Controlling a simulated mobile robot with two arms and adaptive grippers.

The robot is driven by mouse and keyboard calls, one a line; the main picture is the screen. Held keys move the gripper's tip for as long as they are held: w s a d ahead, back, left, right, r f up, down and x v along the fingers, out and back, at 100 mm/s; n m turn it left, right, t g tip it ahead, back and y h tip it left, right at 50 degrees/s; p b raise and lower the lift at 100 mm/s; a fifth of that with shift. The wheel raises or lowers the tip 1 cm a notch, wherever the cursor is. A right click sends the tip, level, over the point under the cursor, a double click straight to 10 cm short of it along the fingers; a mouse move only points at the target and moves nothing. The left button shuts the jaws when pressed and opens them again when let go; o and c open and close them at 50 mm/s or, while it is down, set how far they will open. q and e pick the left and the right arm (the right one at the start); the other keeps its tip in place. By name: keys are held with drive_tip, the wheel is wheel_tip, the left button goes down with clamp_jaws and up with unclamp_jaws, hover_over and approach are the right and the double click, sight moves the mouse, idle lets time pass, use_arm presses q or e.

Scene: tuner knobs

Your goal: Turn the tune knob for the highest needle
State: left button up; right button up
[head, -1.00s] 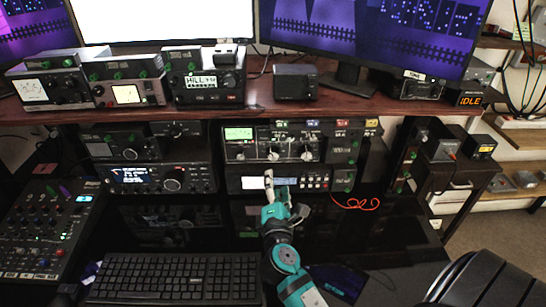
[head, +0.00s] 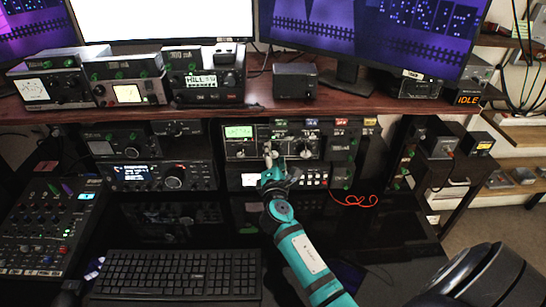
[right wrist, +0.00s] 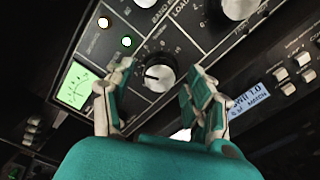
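The tuner panel (head: 260,132) sits on the shelf under the desk and has a lit green meter (head: 238,132). In the right wrist view the green meter (right wrist: 78,86) shows a thin needle; I cannot read its value. A round knob (right wrist: 158,74) with a pointer on its face is beside the meter. My right gripper (head: 271,156) is in front of the panel. In the right wrist view its fingers (right wrist: 160,80) are open, one on each side of this knob; contact is not clear. The knob's own label is not readable. My left gripper is not in view.
Two larger knobs (right wrist: 238,6) lie near the "BAND" and "LOAD" labels. A keyboard (head: 175,275) and mixer (head: 45,225) lie in front.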

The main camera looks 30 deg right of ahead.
drive_tip(key=c, duration=1)
drive_tip(key=shift+r+n+p, duration=0.2)
drive_tip(key=shift+n+p, duration=0.7)
drive_tip(key=shift+n, duration=0.8)
drive_tip(key=shift+f+n+p, duration=0.2)
drive_tip(key=shift+n+p, duration=0.1)
drive_tip(key=shift+f, duration=0.1)
drive_tip(key=o, duration=1.1)
drive_tip(key=shift+o, duration=0.2)
drive_tip(key=v, duration=1.2)
